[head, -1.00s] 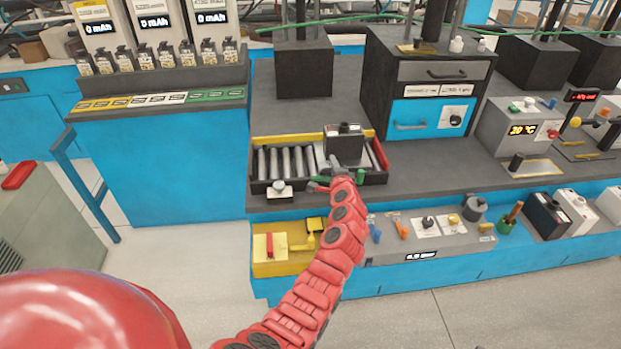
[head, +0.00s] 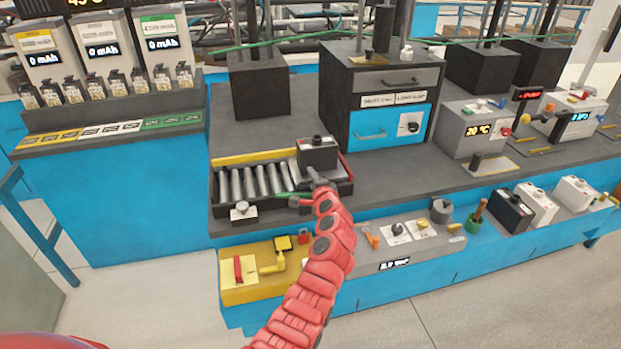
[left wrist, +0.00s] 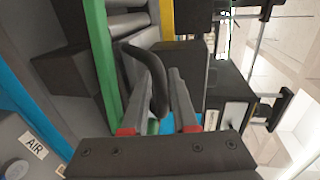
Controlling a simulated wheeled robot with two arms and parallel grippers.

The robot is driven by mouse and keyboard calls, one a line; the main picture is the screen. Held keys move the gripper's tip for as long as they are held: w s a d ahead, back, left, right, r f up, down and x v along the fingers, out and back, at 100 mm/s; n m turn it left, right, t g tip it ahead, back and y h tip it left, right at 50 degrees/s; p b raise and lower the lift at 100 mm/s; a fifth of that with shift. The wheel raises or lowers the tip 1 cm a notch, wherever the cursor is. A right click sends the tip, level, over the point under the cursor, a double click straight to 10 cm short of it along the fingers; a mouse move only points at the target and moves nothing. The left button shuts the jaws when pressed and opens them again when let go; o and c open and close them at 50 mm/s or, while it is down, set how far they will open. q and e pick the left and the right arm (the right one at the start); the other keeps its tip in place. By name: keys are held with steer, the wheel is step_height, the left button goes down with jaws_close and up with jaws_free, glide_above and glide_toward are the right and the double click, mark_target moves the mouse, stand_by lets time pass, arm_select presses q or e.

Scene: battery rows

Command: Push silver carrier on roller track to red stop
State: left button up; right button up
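The carrier (head: 318,157), a dark grey box with a knob on top, sits at the right end of the roller track (head: 228,217). The red stop (head: 347,166) is at the track's right end, close to the carrier's right side; I cannot tell if they touch. My left gripper (head: 314,180) is at the track's front edge, just in front of the carrier. In the left wrist view my left gripper's fingers (left wrist: 162,85) are apart, with a curved black handle (left wrist: 152,75) between or just beyond them; contact is unclear. My right gripper is not in view.
A green strip (left wrist: 103,60) runs beside the fingers. A white-topped knob (head: 242,211) is at the track's front left. A dark cabinet with a blue drawer (head: 375,128) stands behind right. A yellow panel (head: 248,285) is below. Bare bench lies right of the track.

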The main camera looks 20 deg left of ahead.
arm_select(q)
steer(key=b+v, duration=0.1)
steer(key=v, duration=1.6)
steer(key=shift+s+b, duration=0.15)
steer(key=shift+b, duration=0.25)
steer(key=shift+d, duration=0.1)
